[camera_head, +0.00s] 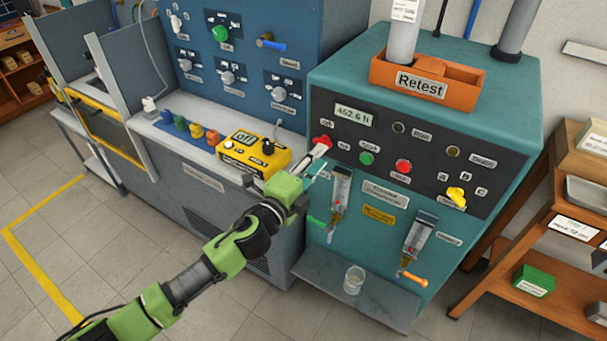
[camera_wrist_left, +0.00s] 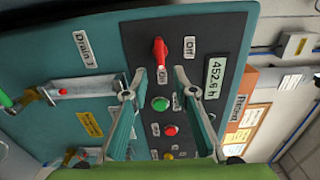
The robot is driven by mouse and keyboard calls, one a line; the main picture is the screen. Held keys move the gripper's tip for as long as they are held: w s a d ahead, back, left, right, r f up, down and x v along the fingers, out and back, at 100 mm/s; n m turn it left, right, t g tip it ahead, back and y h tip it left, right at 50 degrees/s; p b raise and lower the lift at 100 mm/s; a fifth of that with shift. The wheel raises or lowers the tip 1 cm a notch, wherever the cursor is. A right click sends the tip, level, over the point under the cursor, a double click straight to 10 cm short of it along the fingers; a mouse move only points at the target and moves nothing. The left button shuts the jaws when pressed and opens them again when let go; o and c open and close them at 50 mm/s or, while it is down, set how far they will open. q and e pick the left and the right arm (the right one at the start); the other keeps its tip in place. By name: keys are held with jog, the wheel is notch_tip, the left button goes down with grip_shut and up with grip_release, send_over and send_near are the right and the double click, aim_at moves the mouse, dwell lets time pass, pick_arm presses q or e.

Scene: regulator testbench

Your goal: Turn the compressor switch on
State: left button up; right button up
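The compressor looks to be the teal cabinet (camera_head: 480,75) with a dark control panel and a 452.6 h display (camera_head: 354,116). Its red switch (camera_head: 322,140) sits at the panel's left, between "Off" and "On" labels; it also shows in the left wrist view (camera_wrist_left: 160,50). My left gripper (camera_head: 317,150) is at this switch. In the left wrist view its two fingers (camera_wrist_left: 160,74) are apart, one on each side just below the red knob, with nothing held. I cannot tell whether they touch it. My right gripper is not in view.
A green button (camera_head: 366,158), a red button (camera_head: 403,166) and a yellow knob (camera_head: 456,196) share the panel. A yellow box (camera_head: 255,152) stands left of my gripper. Two drain valves and a glass beaker (camera_head: 354,280) on a shelf are below. An orange Retest tray (camera_head: 425,85) is on top.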

pick_arm(q)
jog(key=v, duration=0.7)
jog(key=shift+s, duration=0.25)
jog(key=shift+a+f, duration=0.1)
